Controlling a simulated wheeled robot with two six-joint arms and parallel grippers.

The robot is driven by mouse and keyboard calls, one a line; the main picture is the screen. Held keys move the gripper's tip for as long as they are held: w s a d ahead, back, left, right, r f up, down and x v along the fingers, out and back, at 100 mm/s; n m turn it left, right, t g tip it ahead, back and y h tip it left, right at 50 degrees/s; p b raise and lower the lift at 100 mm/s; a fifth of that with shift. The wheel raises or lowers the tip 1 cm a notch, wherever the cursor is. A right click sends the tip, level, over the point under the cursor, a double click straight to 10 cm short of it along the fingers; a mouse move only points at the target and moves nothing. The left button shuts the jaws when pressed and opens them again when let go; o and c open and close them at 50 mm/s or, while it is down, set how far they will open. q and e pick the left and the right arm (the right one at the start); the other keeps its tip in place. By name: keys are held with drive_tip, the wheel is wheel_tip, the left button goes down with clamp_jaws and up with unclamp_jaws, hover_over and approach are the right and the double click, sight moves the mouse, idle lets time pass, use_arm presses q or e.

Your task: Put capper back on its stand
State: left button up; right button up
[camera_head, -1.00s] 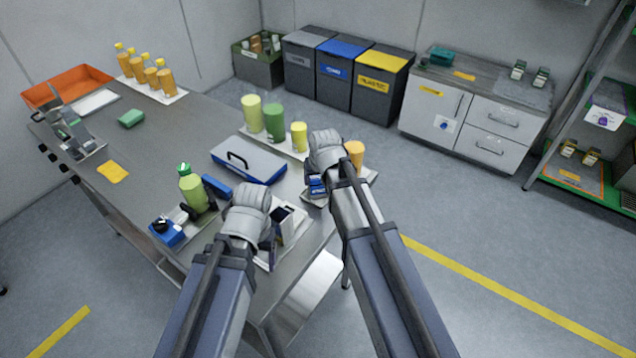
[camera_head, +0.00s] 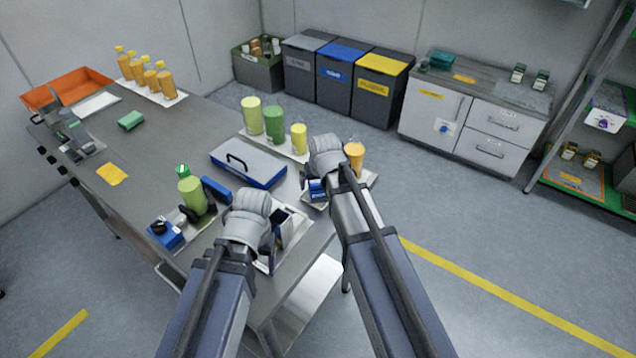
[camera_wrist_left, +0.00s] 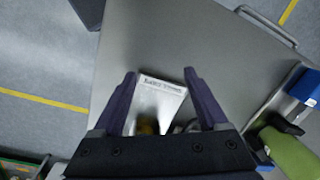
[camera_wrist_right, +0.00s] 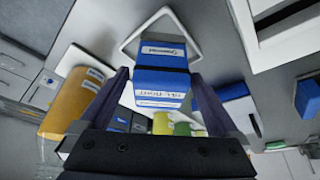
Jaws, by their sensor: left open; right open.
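I cannot tell for certain which thing is the capper. My left gripper (camera_wrist_left: 160,76) is open, above a small silver plate with a printed label (camera_wrist_left: 161,93) on the steel table; nothing is held in it. In the head view, a dark upright piece stands by this gripper, partly hidden by it. My right gripper (camera_wrist_right: 159,80) is open, its fingers either side of a blue and grey labelled block (camera_wrist_right: 162,68) over a white-rimmed tray (camera_wrist_right: 130,45). I cannot tell whether they touch. A green bottle (camera_head: 192,196) stands beside a blue device with a black knob (camera_head: 167,234).
A blue-grey case (camera_head: 247,162) lies on the table (camera_head: 150,150) behind my grippers. Green and yellow containers (camera_head: 275,124) stand behind it. An orange bottle (camera_head: 355,158) stands right of my right gripper.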

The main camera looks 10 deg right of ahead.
use_arm(q)
drive_tip(key=shift+r+p, duration=0.8)
use_arm(e)
drive_tip(key=shift+r, duration=0.8)
use_arm(q)
wheel_tip(320, 180, up, 11)
drive_tip(key=p, duration=1)
drive_tip(key=shift+f+p, duration=0.2)
drive_tip(key=shift+p, duration=0.1)
use_arm(e)
drive_tip(key=v, duration=1.1)
drive_tip(key=shift+s+r, duration=0.2)
drive_tip(key=shift+r, duration=0.05)
